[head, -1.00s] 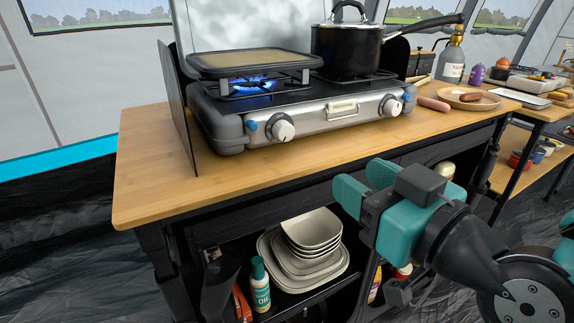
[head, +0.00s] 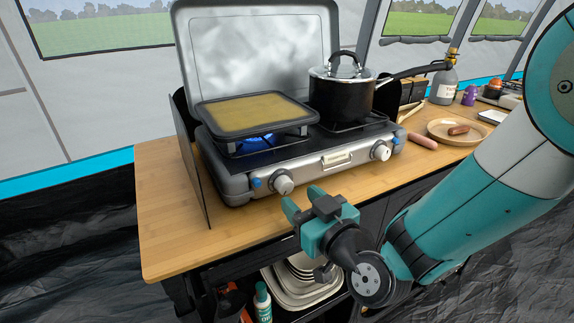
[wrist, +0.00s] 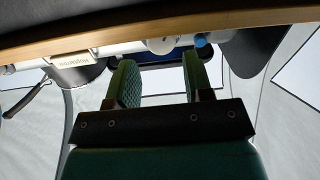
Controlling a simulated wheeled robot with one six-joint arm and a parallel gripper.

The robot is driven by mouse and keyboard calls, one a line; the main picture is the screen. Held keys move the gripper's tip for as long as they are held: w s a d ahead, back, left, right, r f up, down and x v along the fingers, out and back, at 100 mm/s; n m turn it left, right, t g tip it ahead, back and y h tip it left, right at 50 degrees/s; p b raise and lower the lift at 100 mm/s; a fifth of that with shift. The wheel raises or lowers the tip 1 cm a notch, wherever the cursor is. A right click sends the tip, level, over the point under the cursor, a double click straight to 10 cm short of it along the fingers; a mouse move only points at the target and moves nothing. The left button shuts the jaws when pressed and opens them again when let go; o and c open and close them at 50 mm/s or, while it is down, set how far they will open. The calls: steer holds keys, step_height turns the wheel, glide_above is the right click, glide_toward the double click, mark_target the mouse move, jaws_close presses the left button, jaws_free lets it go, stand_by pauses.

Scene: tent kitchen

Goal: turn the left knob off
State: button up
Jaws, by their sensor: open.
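The left knob (head: 283,185) is on the front panel of the camping stove (head: 330,163). A blue flame (head: 256,142) burns under the griddle pan (head: 254,113) on the left burner. The right knob (head: 380,152) is on the same panel. My gripper (head: 303,196) is open and empty, a little right of and below the left knob, apart from it. In the wrist view, my gripper's two green fingers (wrist: 160,82) are spread, and a knob (wrist: 161,45), apparently the left one, shows beyond them.
A lidded black pot (head: 340,98) stands on the right burner, its handle reaching right. A plate with a sausage (head: 457,131) lies at the right. The wooden counter (head: 167,215) is clear at the front left. Bowls (head: 300,285) sit on the shelf below.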

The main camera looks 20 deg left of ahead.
mark_target(288, 188)
steer(key=p+x, duration=0.3)
steer(key=x, duration=0.1)
steer(key=shift+a+r+p, duration=0.1)
steer(key=shift+r+p, duration=0.1)
steer(key=shift+p, duration=0.2)
steer(key=shift+w+a+f, duration=0.2)
steer(key=shift+w+a, duration=0.2)
steer(key=c, duration=0.6)
steer(key=shift+m+p, duration=0.35)
steer(key=shift+m, duration=1.25)
steer(key=shift+c, duration=0.2)
steer(key=o, duration=0.6)
steer(key=shift+d, duration=0.1)
steer(key=shift+o, duration=0.2)
